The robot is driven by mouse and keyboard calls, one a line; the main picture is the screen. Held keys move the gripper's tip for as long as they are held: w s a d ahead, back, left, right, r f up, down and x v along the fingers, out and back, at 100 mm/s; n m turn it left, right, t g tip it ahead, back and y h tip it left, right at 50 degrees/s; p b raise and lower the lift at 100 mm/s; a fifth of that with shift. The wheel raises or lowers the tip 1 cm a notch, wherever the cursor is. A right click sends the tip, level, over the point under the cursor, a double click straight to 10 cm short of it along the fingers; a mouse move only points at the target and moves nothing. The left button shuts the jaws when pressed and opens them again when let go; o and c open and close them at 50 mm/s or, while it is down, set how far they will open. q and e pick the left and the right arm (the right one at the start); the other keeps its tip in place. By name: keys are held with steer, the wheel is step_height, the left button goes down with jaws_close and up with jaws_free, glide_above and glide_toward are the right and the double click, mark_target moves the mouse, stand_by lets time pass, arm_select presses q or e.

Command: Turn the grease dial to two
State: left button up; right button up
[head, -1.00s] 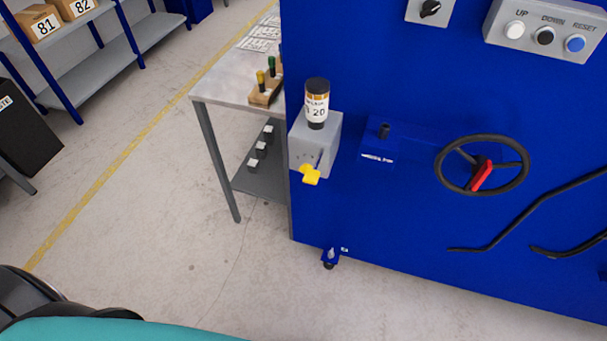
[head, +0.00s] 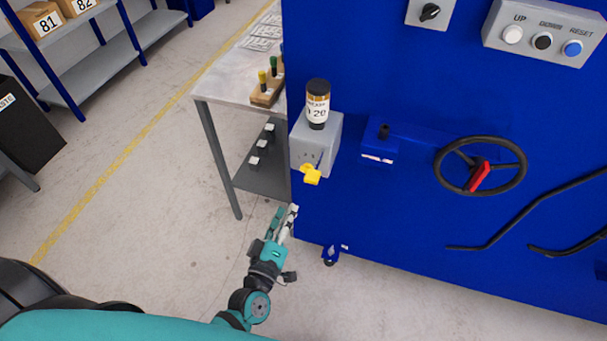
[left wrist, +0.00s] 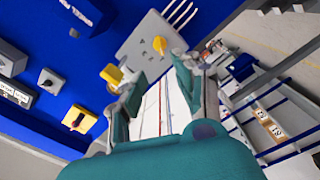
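The yellow grease dial (head: 311,174) sits on the front of a grey box (head: 328,135) fixed to the blue machine. A grease bottle (head: 318,106) with a dark cap and white label stands upright on the box. In the left wrist view a yellow dial (left wrist: 160,44) shows on a grey face with small dark marks, too small to read. My left gripper (head: 286,209) is below the dial in the head view, apart from it, pointing up. Its two fingers are spread with nothing held, and they also show in the left wrist view (left wrist: 160,74). My right gripper is not in view.
A metal table (head: 215,95) with a wooden block of coloured-top items (head: 267,92) stands left of the machine. A handwheel (head: 481,165), bent bars and a button panel (head: 543,40) are to the right on the machine. The floor before it is clear.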

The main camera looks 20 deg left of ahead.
arm_select(q)
steer(key=w+p, duration=0.1)
steer(key=w, duration=1.1)
steer(key=shift+w+d, duration=0.2)
jaws_close()
